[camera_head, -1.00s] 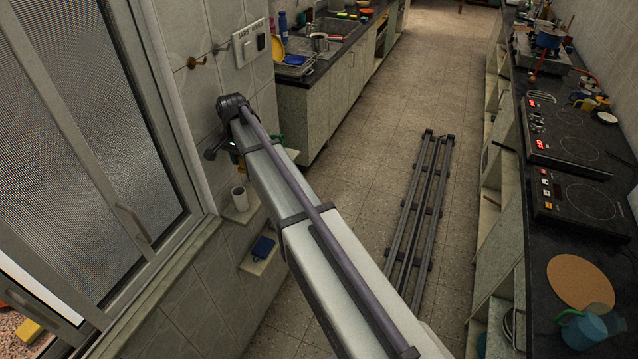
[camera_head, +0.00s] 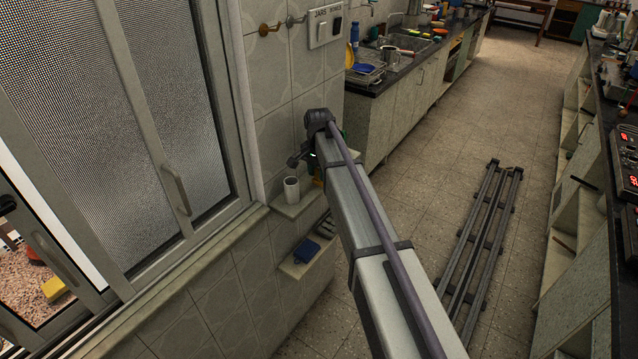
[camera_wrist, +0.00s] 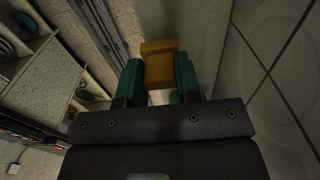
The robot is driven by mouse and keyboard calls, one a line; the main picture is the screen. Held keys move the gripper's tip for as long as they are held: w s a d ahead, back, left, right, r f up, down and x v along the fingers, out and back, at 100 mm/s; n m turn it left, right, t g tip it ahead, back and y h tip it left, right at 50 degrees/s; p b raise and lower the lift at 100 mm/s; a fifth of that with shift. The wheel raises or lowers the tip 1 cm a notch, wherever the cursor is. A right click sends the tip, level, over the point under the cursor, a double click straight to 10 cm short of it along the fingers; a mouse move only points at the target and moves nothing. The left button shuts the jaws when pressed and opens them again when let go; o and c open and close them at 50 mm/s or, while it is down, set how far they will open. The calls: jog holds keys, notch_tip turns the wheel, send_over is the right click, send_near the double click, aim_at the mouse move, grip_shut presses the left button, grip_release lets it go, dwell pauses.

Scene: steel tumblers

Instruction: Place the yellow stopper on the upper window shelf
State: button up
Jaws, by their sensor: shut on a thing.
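My gripper (camera_wrist: 158,78) has green fingers and is shut on the yellow stopper (camera_wrist: 158,62), seen between them in the wrist view. In the head view my arm reaches toward the tiled wall, and its fingers are mostly hidden behind the arm. The upper window shelf (camera_head: 288,211) is a small pale ledge on the wall right of the window.
A yellow block (camera_head: 54,288) lies beyond the open window at the left. A dark metal rack (camera_head: 484,240) lies on the open floor.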

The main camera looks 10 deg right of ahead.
jog(key=shift+f, duration=0.65)
jog(key=o, duration=0.9)
jog(key=shift+r, duration=0.1)
